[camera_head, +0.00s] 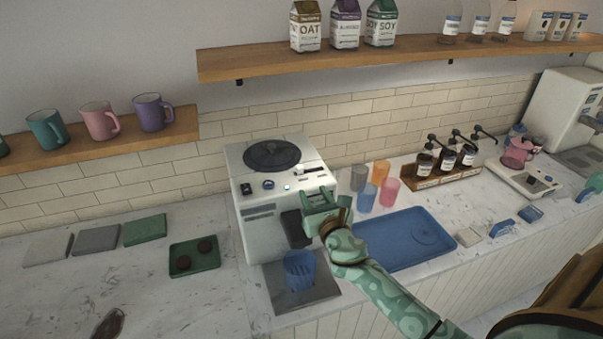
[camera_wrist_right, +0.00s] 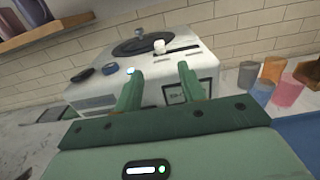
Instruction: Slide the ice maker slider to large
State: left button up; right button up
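The ice maker (camera_head: 262,215) is the white box-shaped machine with a dark round lid on top. Its slider is a white knob (camera_wrist_right: 159,46) at the left end of a dark slot (camera_wrist_right: 182,49) on the top; the slider also shows small in the head view (camera_head: 299,171). Size marks cannot be read. My right gripper (camera_head: 312,196) is at the machine's front right edge, below the slider. In the right wrist view its two green fingers (camera_wrist_right: 160,78) are apart with nothing between them, and the knob lies beyond them. My left gripper is not in view.
A blue cup (camera_head: 300,268) stands at the machine's front. Several coloured cups (camera_head: 361,201) and a blue tray (camera_head: 440,228) are to the right. A green tray (camera_head: 193,262) with two dark round pieces lies left. A shelf (camera_head: 350,61) runs above.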

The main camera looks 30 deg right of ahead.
aim_at(301, 171)
jog(key=b+x, duration=0.1)
jog(key=x, duration=0.8)
jog(key=shift+w, duration=0.4)
